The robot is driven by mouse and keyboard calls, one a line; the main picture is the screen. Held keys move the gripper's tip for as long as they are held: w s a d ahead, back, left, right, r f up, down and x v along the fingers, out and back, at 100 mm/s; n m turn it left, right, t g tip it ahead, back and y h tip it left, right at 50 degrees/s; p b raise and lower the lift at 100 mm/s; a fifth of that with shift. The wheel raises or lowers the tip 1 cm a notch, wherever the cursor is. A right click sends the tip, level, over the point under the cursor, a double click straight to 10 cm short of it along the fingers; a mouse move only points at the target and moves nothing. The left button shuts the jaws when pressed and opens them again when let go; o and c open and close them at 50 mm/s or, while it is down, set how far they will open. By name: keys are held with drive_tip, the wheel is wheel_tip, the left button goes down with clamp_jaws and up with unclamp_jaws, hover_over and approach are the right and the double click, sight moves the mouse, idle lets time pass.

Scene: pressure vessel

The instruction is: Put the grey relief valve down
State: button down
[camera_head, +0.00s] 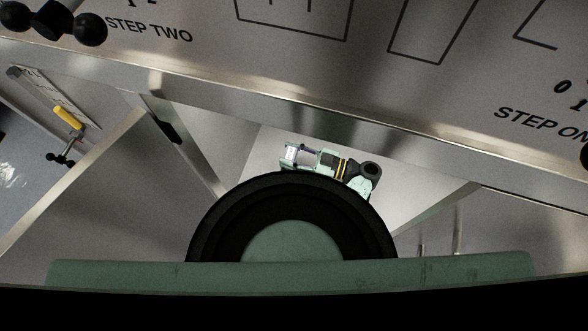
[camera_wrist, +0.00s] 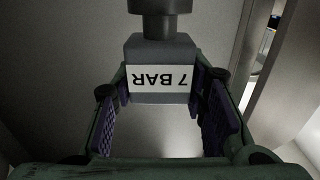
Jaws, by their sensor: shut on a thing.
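The grey relief valve (camera_wrist: 160,48) is a dark grey block with a white label reading "7 BAR", upside down in the wrist view. A darker round part joins it at the top of that view. My gripper (camera_wrist: 160,92) is shut on the block, with a purple-padded finger on each side. In the head view my gripper (camera_head: 306,155) is small, just beyond a large black round part of my body. The valve is hard to make out there. What lies under the valve is hidden, so I cannot tell whether it touches anything.
A metal panel (camera_head: 300,60) marked "STEP TWO" and "STEP ON..." crosses the top of the head view. A black knob (camera_head: 88,29) sits at its upper left. A yellow-handled item (camera_head: 68,117) lies at left. Pale floor shows around my gripper. A bright post edge stands right in the wrist view.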

wheel_tip(320, 180, down, 9)
drive_tip(key=shift+f+b, duration=0.1)
drive_tip(key=shift+b, duration=0.9)
drive_tip(key=c, duration=1)
unclamp_jaws()
drive_tip(key=shift+v, duration=6)
